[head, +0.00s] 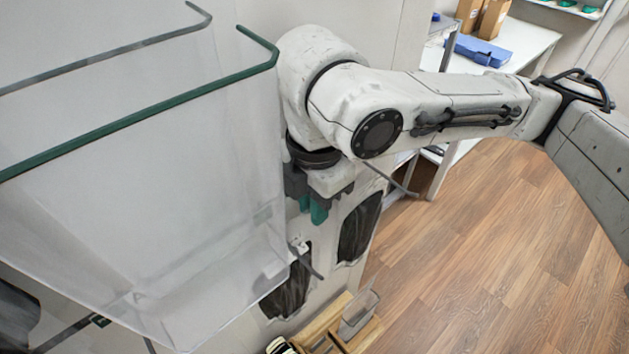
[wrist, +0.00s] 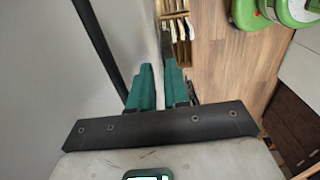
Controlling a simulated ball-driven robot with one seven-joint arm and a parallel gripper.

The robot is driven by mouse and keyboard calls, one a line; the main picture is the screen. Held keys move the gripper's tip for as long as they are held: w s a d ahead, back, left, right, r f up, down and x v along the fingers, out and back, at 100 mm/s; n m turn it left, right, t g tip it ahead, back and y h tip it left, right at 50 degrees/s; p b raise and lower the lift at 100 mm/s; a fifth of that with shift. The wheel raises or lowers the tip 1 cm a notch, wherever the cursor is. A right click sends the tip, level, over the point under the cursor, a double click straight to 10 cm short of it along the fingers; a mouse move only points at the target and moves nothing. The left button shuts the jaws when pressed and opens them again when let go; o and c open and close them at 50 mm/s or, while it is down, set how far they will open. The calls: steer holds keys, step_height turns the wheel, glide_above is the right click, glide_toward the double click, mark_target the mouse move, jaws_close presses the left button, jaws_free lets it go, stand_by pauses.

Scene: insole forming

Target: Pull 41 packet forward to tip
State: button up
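My gripper (head: 311,208) hangs down from the wrist in the head view, in front of a pale upright panel and right of a large translucent bin. In the wrist view its two teal fingers (wrist: 159,68) stand a narrow gap apart. I see nothing clearly held between them. A wooden box (head: 310,335) sits low at the bottom of the head view, below the gripper. The wrist view shows what looks like the same box at the top, with several thin pale upright pieces (wrist: 177,27) in it. No number 41 can be read, so I cannot tell which is the packet.
The translucent bin (head: 130,220) with a green rim fills the left, close to my gripper. A clear scoop-like container (head: 358,313) stands at the wooden box. Dark oval openings (head: 358,228) mark the panel. Wooden floor (head: 500,240) is free at right. A white table (head: 490,55) stands behind.

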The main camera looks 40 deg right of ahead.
steer(key=shift+f, duration=1.1)
steer(key=shift+c, duration=0.2)
jaws_close()
